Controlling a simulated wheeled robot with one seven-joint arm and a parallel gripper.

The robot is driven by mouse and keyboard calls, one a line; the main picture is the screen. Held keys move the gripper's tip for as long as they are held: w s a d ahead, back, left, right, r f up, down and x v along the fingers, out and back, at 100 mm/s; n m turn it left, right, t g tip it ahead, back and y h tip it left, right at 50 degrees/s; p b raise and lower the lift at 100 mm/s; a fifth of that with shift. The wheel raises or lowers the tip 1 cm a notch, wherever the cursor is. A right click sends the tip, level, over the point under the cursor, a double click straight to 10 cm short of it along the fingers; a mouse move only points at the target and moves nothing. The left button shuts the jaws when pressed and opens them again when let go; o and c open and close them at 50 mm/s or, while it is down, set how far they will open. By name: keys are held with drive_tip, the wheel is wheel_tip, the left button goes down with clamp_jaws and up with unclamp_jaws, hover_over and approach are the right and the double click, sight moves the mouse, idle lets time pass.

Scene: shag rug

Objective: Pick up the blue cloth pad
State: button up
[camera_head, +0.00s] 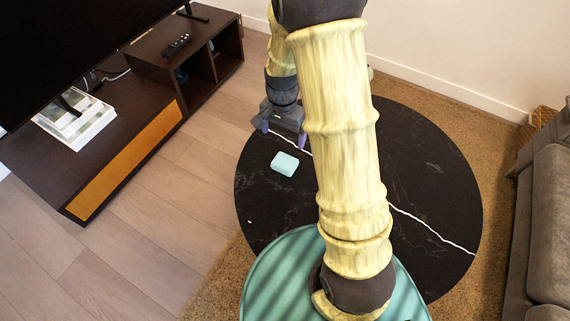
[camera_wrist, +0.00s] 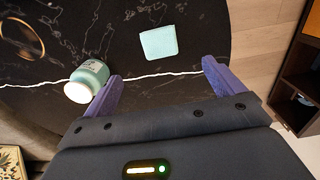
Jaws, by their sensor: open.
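The blue cloth pad (camera_head: 285,163) is a small, pale blue square lying flat on the round black table near its left edge. It also shows in the wrist view (camera_wrist: 158,43), beyond my fingertips and roughly between their lines. My gripper (camera_head: 285,135) is just behind the pad in the head view, apart from it. In the wrist view, the two purple fingers of my gripper (camera_wrist: 160,70) are spread wide with nothing between them.
The black table (camera_head: 430,170) has white veins. In the wrist view, a pale blue jar with a white lid (camera_wrist: 88,80) stands beside the left finger, and a gold ring-shaped thing (camera_wrist: 22,38) is farther left. A dark TV cabinet (camera_head: 130,130) stands left and a grey sofa (camera_head: 548,215) right.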

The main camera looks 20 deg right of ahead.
drive_tip(key=b, duration=0.3)
hover_over(285, 161)
drive_tip(key=f, duration=0.9)
drive_tip(key=shift+s+a+f, duration=0.15)
drive_tip(key=shift+a+f, duration=0.15)
drive_tip(key=shift+f, duration=0.05)
drive_tip(key=f+b, duration=0.2)
drive_tip(key=f, duration=0.1)
drive_tip(key=f+b, duration=0.1)
drive_tip(key=f, duration=0.1)
drive_tip(key=shift+d+f, duration=0.15)
drive_tip(key=shift+d, duration=0.15)
drive_tip(key=c, duration=1.1)
drive_tip(key=shift+c, duration=0.2)
